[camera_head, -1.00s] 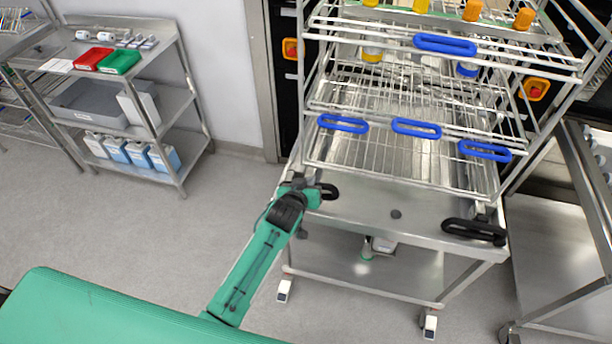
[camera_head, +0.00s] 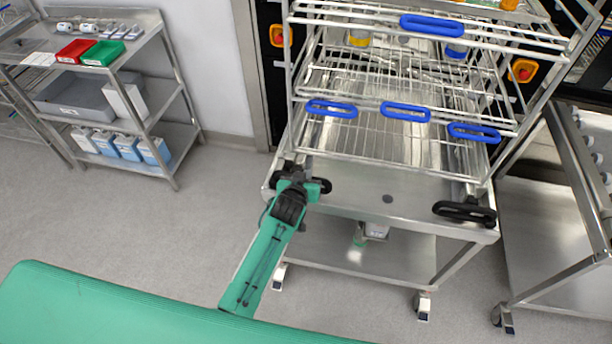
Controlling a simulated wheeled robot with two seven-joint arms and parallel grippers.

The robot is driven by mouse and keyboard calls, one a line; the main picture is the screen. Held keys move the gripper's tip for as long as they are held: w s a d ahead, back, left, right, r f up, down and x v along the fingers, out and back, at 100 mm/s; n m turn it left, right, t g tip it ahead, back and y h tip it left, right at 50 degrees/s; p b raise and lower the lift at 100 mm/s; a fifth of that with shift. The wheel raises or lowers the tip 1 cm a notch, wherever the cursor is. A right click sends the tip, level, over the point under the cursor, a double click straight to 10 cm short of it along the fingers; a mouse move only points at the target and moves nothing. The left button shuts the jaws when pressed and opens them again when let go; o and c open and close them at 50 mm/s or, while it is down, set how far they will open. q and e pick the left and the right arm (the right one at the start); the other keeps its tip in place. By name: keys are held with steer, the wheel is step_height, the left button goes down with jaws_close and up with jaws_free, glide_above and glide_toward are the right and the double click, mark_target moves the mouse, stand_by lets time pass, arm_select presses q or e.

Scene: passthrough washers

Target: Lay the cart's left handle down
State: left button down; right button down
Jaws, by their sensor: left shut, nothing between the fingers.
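The steel cart (camera_head: 345,181) stands right of the middle, with a loaded wire rack on it. Its left handle (camera_head: 322,185) is a black loop at the cart's front left corner, partly hidden by my gripper. I cannot tell clearly how far it is tilted. The black right handle (camera_head: 465,212) shows whole at the front right corner. My left gripper (camera_head: 291,170), on the green arm, is shut and empty at the left handle. It overlaps the handle in the picture, and I cannot tell whether they touch. My right gripper is out of view.
Wire rack shelves with blue handles (camera_head: 405,112) rise above the cart. A steel shelf unit (camera_head: 165,90) with trays and bottles stands at the left wall. Another steel cart (camera_head: 540,240) stands close on the right. The floor (camera_head: 130,225) between shelf unit and cart is clear.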

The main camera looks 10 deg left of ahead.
arm_select(q)
steer(key=shift+r, duration=0.1)
steer(key=r+p, duration=0.2)
steer(key=w+r+p, duration=0.1)
steer(key=r+p, duration=0.1)
steer(key=shift+r, duration=0.25)
steer(key=b+v, duration=0.2)
steer(key=v, duration=0.8)
steer(key=shift+d+f+b, duration=0.25)
steer(key=shift+f+b, duration=0.1)
steer(key=shift+s, duration=0.1)
